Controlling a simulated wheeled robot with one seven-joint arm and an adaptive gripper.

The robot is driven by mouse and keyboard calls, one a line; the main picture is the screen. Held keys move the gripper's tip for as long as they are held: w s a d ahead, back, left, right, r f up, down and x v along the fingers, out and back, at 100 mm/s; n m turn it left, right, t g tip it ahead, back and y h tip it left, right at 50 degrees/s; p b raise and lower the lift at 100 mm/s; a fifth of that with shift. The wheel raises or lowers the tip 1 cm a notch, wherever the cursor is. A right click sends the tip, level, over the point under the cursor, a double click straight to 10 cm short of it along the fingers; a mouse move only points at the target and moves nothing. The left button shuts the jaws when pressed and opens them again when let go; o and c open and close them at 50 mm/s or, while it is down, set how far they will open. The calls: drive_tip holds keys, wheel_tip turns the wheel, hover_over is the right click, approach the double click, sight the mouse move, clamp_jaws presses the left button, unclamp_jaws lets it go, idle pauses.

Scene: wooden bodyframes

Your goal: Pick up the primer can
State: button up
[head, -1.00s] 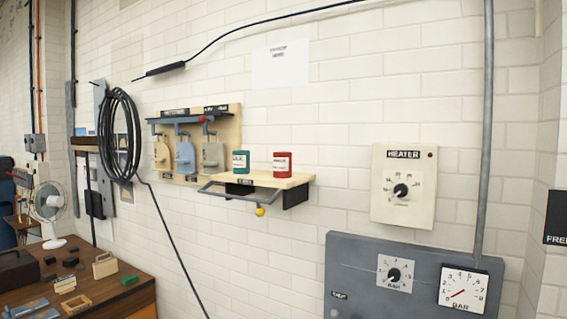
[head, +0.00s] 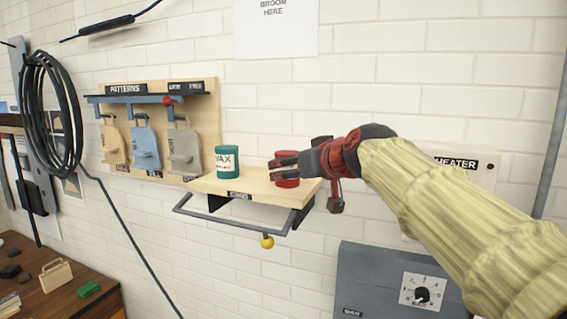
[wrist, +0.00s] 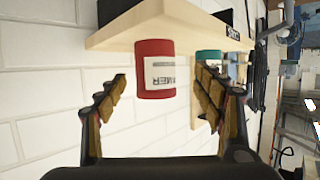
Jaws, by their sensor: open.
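The red primer can (head: 288,183) stands near the right end of the small wooden shelf (head: 222,187), partly hidden behind my gripper in the head view. My gripper (head: 286,165) reaches in from the right at the can's height. In the wrist view the picture is turned over, so the red can (wrist: 154,70) hangs from the shelf (wrist: 120,35), its label reading "PRIMER". My open gripper (wrist: 162,85) has one finger to each side of the can there, with gaps on both sides. I cannot tell how far the fingertips reach along it.
A green wax can (head: 227,162) stands left on the same shelf. A grey rail (head: 225,222) with a yellow ball (head: 267,241) runs along the shelf's front. Patterns hang on a board (head: 207,110) to the left. A grey gauge panel (head: 375,290) is below right.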

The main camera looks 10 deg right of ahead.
drive_tip(key=x, duration=0.4)
drive_tip(key=d+p+x, duration=0.1)
drive_tip(key=x, duration=0.2)
drive_tip(key=shift+w+a+f, duration=0.1)
drive_tip(key=shift+f, duration=0.15)
drive_tip(key=shift+s+r, duration=0.1)
drive_tip(key=shift+s, duration=0.2)
drive_tip(key=shift+c, duration=0.2)
drive_tip(key=shift+w, duration=0.15)
drive_tip(key=c, duration=1.5)
